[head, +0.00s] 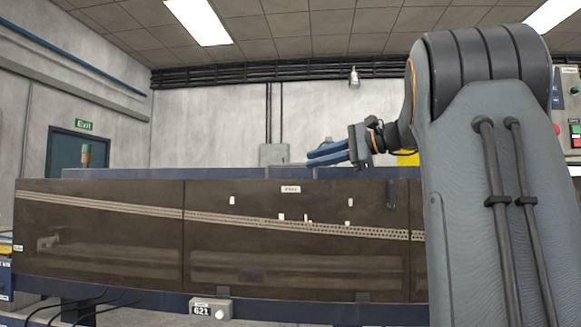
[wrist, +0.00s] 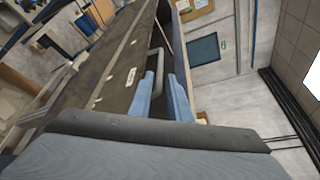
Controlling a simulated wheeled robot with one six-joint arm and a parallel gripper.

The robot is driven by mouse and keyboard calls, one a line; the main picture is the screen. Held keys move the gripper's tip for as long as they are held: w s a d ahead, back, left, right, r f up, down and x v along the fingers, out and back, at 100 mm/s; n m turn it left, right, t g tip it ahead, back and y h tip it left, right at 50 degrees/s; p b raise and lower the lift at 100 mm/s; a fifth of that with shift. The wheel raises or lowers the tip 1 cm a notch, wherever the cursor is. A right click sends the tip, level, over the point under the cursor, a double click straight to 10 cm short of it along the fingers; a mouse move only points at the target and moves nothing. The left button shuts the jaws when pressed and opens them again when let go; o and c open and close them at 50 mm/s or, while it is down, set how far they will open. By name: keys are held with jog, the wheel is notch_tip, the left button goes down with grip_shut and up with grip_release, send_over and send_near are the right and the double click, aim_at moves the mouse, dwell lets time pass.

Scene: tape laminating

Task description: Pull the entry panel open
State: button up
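The machine's front has dark see-through panels in a row; the wide middle panel (head: 290,255) stands upright and looks closed. The frames do not label which one is the entry panel. A dark upright handle (head: 391,194) is on its upper right part. My gripper (head: 311,156) has blue fingers pointing left, above the panel's top edge in the head view. In the wrist view my gripper (wrist: 161,75) is open, with a gap between the fingers and nothing held.
A left panel (head: 100,235) adjoins the middle one. A control box marked 621 (head: 210,310) sits below it. A door (head: 80,148) is in the far wall. My arm hides the machine's right side.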

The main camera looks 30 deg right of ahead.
aim_at(293, 165)
jog(key=shift+p+x, duration=0.9)
jog(key=shift+x, duration=3.1)
grip_shut()
